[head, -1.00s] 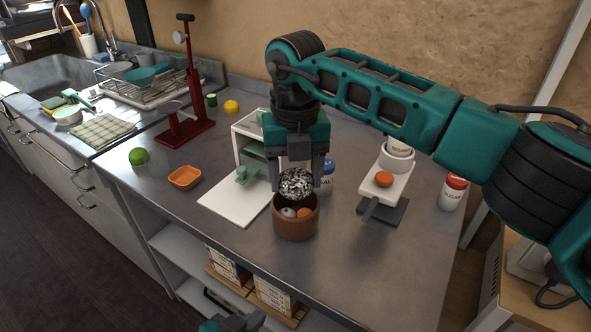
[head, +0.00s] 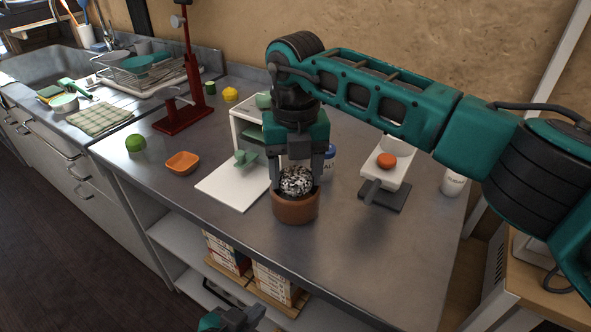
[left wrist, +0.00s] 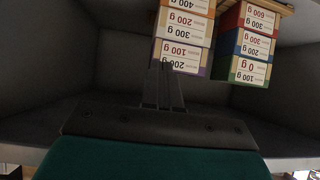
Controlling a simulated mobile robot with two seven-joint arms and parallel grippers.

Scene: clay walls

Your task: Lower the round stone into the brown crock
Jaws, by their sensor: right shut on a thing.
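The round stone (head: 296,181), speckled black and white, sits in the mouth of the brown crock (head: 296,209) on the counter. Its lower part is hidden inside the rim. My right gripper (head: 297,178) points down from above, its fingers shut on the stone at either side. The crock's inside is hidden by the stone. My left gripper (head: 243,316) is low in front of the counter, at the bottom of the head view. In the left wrist view its fingers (left wrist: 163,70) are together and empty, in front of the shelf.
A white board and stand (head: 233,186) are left of the crock. A scale-like device with an orange-red ball (head: 386,160) stands right. An orange dish (head: 182,163) and green ball (head: 135,144) lie left. Labelled boxes (left wrist: 183,43) fill part of the shelf below. The front-right counter is clear.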

